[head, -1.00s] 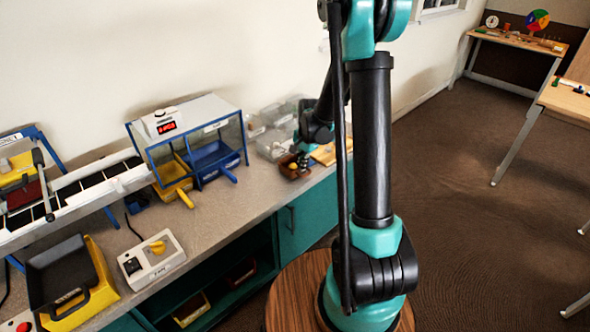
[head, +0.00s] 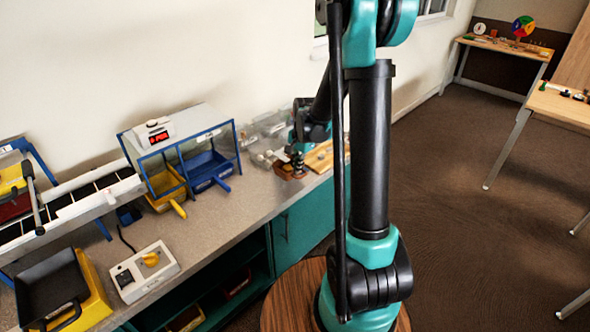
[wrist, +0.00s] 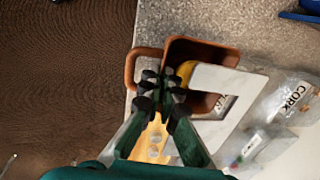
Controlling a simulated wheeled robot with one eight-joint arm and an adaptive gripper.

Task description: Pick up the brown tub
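The brown tub (head: 289,172) is at the right part of the grey counter in the head view, small and partly covered by my gripper (head: 297,163). In the wrist view the tub (wrist: 205,48) is open-topped, with a loop handle (wrist: 130,68) on its left side and something yellow (wrist: 186,70) inside. My gripper (wrist: 161,82) has its two dark fingertips close together at the tub's handle-side wall, and it appears shut on that wall. The fingertips hide part of the wall. I cannot tell whether the tub is clear of the counter.
A white piece (wrist: 215,80) overlaps the tub's right side in the wrist view. Clear bags, one marked CORK (wrist: 290,95), lie right of it. A wooden board (wrist: 155,140) is beneath my fingers. Yellow (head: 165,190) and blue (head: 208,170) bins stand left on the counter (head: 225,215).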

